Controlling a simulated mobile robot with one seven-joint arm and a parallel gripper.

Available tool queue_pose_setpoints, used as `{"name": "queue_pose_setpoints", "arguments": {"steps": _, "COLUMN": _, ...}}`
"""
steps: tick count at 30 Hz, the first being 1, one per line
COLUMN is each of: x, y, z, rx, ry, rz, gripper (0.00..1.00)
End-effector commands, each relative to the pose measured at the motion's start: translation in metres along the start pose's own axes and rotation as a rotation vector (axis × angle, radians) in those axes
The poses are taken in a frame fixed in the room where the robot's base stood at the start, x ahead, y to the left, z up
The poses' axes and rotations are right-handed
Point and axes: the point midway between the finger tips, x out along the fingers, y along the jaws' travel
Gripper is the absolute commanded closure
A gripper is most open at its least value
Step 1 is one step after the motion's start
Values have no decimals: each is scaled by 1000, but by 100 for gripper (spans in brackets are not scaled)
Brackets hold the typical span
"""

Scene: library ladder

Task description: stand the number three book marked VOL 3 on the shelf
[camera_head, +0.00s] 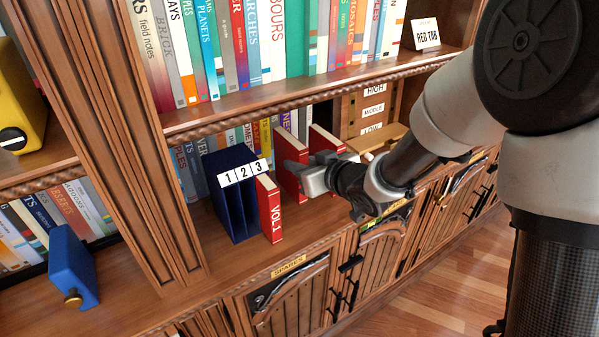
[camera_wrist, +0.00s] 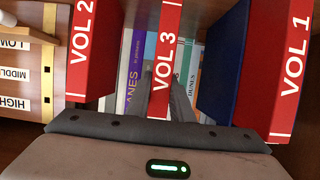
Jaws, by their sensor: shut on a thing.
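My gripper (camera_head: 300,176) is shut on the red VOL 3 book (camera_wrist: 167,55); its fingers (camera_wrist: 165,100) lie on both sides of the spine in the wrist view. In the head view this red book (camera_head: 290,160) is upright, partly hidden by the gripper. A dark blue holder (camera_head: 232,210) labelled 1, 2, 3 stands on the shelf to its left. The red VOL 1 book (camera_head: 270,208) stands at the holder's right side, below the label 3; it also shows in the wrist view (camera_wrist: 290,70). The red VOL 2 book (camera_wrist: 80,50) stands apart on VOL 3's other side.
A wooden drawer unit (camera_head: 370,108) marked HIGH, MIDDLE, LOW stands to the right. Several books line the shelf back. The upper shelf edge (camera_head: 300,92) runs above the arm.

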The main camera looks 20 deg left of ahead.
Motion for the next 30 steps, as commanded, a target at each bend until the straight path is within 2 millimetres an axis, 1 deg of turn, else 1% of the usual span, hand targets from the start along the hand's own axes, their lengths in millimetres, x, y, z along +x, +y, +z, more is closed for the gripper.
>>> {"name": "queue_pose_setpoints", "arguments": {"steps": 1, "x": 5, "y": -1, "z": 10, "rx": 2, "ry": -1, "rz": -2, "gripper": 100}}
{"name": "queue_pose_setpoints", "arguments": {"steps": 3, "x": 6, "y": 0, "z": 15, "rx": 0, "ry": 1, "rz": 0, "gripper": 100}}
{"name": "queue_pose_setpoints", "arguments": {"steps": 10, "x": 6, "y": 0, "z": 14, "rx": -1, "ry": 3, "rz": 0, "gripper": 100}}
{"name": "queue_pose_setpoints", "arguments": {"steps": 14, "x": 8, "y": 0, "z": 18, "rx": 0, "ry": 2, "rz": 0, "gripper": 100}}
{"name": "queue_pose_setpoints", "arguments": {"steps": 15, "x": 8, "y": 0, "z": 19, "rx": 0, "ry": 0, "rz": 0, "gripper": 76}}
{"name": "queue_pose_setpoints", "arguments": {"steps": 18, "x": 7, "y": 0, "z": 18, "rx": 0, "ry": 0, "rz": 0, "gripper": 61}}
{"name": "queue_pose_setpoints", "arguments": {"steps": 26, "x": 7, "y": 0, "z": 18, "rx": 0, "ry": 0, "rz": 0, "gripper": 61}}
{"name": "queue_pose_setpoints", "arguments": {"steps": 30, "x": 2, "y": 0, "z": 13, "rx": 0, "ry": 0, "rz": 1, "gripper": 61}}
